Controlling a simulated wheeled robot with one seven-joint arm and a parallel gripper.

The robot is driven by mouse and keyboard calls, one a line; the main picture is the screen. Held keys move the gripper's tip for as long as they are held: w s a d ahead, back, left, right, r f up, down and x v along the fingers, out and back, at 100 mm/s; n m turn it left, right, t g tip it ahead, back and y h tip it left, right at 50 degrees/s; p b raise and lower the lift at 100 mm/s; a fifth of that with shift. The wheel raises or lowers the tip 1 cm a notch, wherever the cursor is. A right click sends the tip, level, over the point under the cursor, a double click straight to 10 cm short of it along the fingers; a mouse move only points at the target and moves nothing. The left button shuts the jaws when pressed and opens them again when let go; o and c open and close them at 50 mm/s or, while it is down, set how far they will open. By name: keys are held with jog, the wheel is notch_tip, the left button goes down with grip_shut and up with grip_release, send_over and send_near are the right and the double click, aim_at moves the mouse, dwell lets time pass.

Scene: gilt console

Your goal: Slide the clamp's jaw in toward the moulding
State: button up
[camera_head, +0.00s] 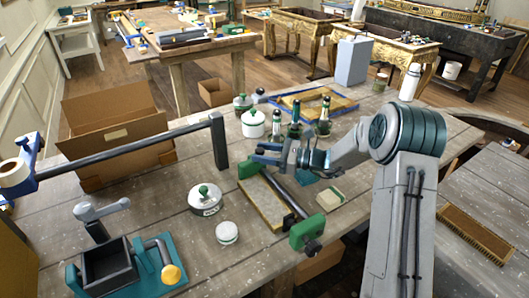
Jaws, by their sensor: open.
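A clamp with green jaws lies on the wooden workbench, in the middle of the head view. Its near jaw (307,232) has a dark screw knob at its front, and its far jaw (247,169) is beside my gripper. A dark bar (285,193) joins the two jaws. A flat tan piece (262,203), which looks like the moulding, lies along the bar between the jaws. My gripper (259,154) is open with blue fingers, above and just behind the far jaw. I cannot tell whether it touches the jaw.
Bottles (295,133) stand close behind my gripper. A lidded pot (205,200) and a small white jar (227,232) stand left of the clamp. A long bar with an upright post (218,141) crosses in front of a cardboard box (108,122). The front left bench is partly clear.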

jog(key=d, duration=0.4)
jog(key=s+d+b, duration=0.1)
jog(key=d, duration=0.3)
jog(key=s+d+b, duration=0.1)
jog(key=d, duration=0.3)
jog(key=shift+s+d, duration=0.2)
jog(key=shift+d, duration=0.05)
jog(key=shift+r, duration=0.15)
